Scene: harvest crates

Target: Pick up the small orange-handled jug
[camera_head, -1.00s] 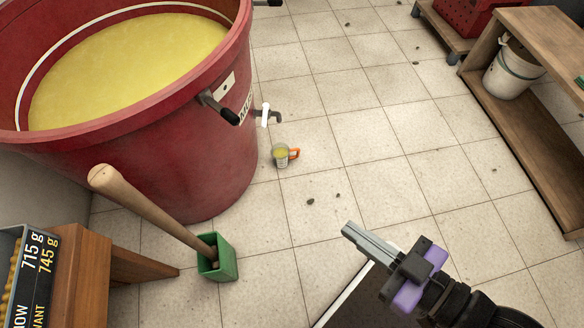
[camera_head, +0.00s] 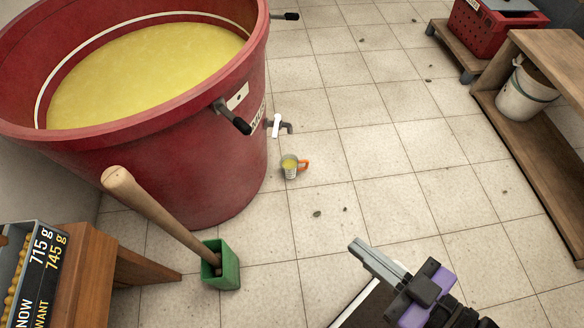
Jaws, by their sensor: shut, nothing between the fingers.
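The small orange-handled jug (camera_head: 290,169) stands upright on the tiled floor, below and a little right of the vat's tap. It looks clear with yellow liquid in it, and its orange handle points right. My gripper (camera_head: 356,246) is at the lower right of the head view, shut and empty. It is apart from the jug, to its right and nearer to me.
A big red vat (camera_head: 210,150) of yellow liquid fills the upper left, with a tap (camera_head: 278,126). A green holder (camera_head: 221,266) with a wooden-handled tool (camera_head: 155,212) stands nearer. A wooden shelf (camera_head: 540,160) with a white bucket (camera_head: 525,94) and a red crate (camera_head: 485,30) are right. Floor between is clear.

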